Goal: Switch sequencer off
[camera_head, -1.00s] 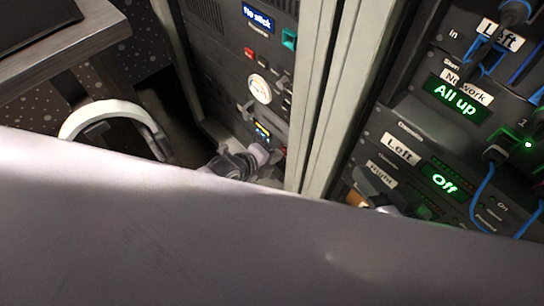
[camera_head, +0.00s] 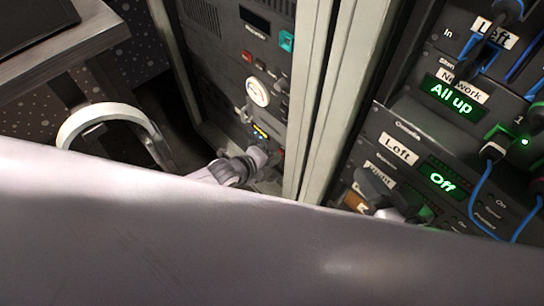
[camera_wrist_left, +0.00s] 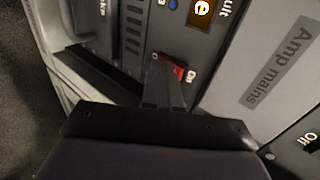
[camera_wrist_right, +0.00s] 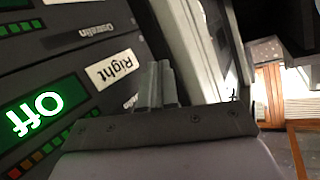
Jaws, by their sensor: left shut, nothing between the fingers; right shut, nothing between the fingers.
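In the left wrist view a red rocker switch (camera_wrist_left: 179,72) with "On" printed beside it sits on a dark rack panel. My left gripper (camera_wrist_left: 163,72) is shut and empty, with its fingertips at the switch and partly over it. I cannot tell whether they touch. No label reading "sequencer" is legible. In the head view my left gripper (camera_head: 264,157) is low in front of the left rack, whose upper display (camera_head: 254,19) is dark. My right gripper (camera_wrist_right: 162,78) is shut and empty, in front of the right rack beside a "Right" label (camera_wrist_right: 112,68).
A grey label "Amp mains" (camera_wrist_left: 278,62) is right of the switch. Rack posts (camera_head: 318,100) stand between the racks. The right rack has green displays "All up" (camera_head: 450,94) and "Off" (camera_head: 442,180), with blue cables (camera_head: 482,188). A desk (camera_head: 60,45) is at upper left.

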